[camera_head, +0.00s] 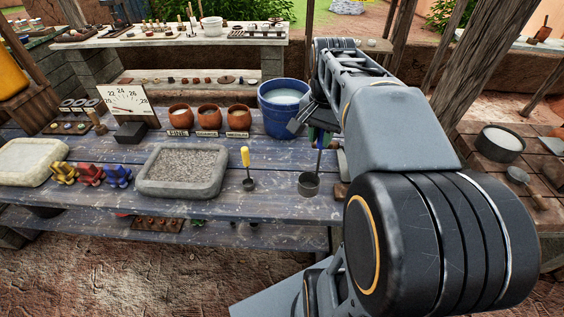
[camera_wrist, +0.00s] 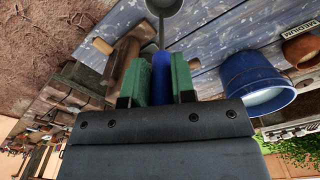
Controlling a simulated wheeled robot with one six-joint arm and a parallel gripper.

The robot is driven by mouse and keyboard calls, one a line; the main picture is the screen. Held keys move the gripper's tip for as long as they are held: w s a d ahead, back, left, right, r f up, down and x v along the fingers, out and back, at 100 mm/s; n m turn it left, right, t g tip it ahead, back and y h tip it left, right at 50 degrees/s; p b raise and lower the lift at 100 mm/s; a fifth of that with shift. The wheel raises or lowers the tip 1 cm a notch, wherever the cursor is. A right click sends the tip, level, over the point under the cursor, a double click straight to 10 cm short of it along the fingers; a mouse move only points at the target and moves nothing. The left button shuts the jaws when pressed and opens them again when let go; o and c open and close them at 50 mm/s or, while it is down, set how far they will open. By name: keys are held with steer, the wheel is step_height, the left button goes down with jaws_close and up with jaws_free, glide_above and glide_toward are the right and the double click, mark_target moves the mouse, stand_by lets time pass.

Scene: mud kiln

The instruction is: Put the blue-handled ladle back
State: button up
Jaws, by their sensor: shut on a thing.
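The blue-handled ladle (camera_wrist: 161,76) is upright between the green finger pads of my gripper (camera_head: 318,136), which is shut on its blue handle. The ladle's dark metal cup (camera_head: 309,184) hangs below, over the right part of the blue plank table, near its front edge. I cannot tell whether the cup touches the planks. The cup also shows at the top of the wrist view, cut off by the frame. A second, yellow-handled ladle (camera_head: 247,168) stands to the left on the table. My arm hides part of the table's right end.
A blue bucket (camera_head: 283,115) of pale liquid stands just behind my gripper. A stone tray of gravel (camera_head: 183,170) and terracotta pots (camera_head: 209,118) stand to the left. Bare planks lie between both ladles.

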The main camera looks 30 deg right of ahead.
steer(key=w+a+f+p, duration=0.1)
steer(key=w+a+f, duration=0.1)
steer(key=w+f, duration=1)
steer(key=shift+w+f+p, duration=0.2)
steer(key=shift+f+p, duration=0.05)
steer(key=shift+p, duration=0.1)
steer(key=shift+f, duration=0.1)
steer(key=o, duration=0.8)
steer(key=shift+o, duration=0.2)
step_height(320, 180, up, 11)
steer(key=s+a+f+n+t, duration=0.2)
steer(key=s+a+n, duration=0.3)
steer(key=s, duration=0.3)
steer(key=s+a+f+n+t, duration=0.1)
steer(key=s+a+f+n, duration=0.2)
steer(key=s+a+n, duration=0.3)
steer(key=shift+s+f+t, duration=0.15)
steer(key=shift+s+t, duration=0.25)
steer(key=shift+s, duration=0.85)
